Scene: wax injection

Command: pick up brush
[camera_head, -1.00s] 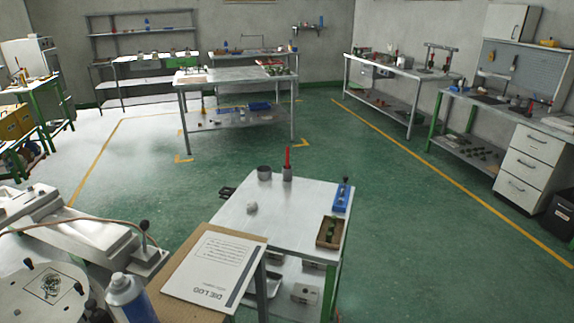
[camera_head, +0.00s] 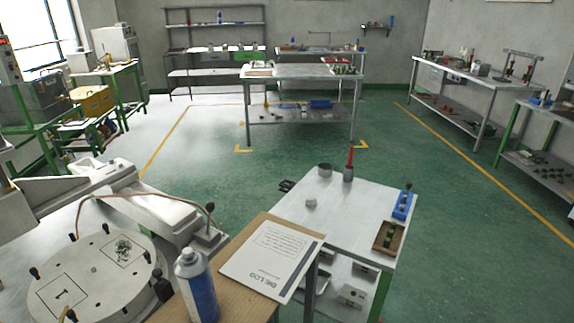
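A red upright handle (camera_head: 351,157), which looks like the brush, stands in a small grey cup (camera_head: 348,174) at the back of the near metal table (camera_head: 335,215). Its lower end is hidden inside the cup, so I cannot see bristles. Neither of my grippers shows in the head view.
Near the brush are a dark round pot (camera_head: 325,170), a small grey lump (camera_head: 311,204), a blue fixture (camera_head: 403,206) and a brown tray (camera_head: 388,238). A spray can (camera_head: 197,285), a printed sheet (camera_head: 272,260) and a white machine (camera_head: 100,270) fill the near left. Green floor (camera_head: 450,240) lies open at right.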

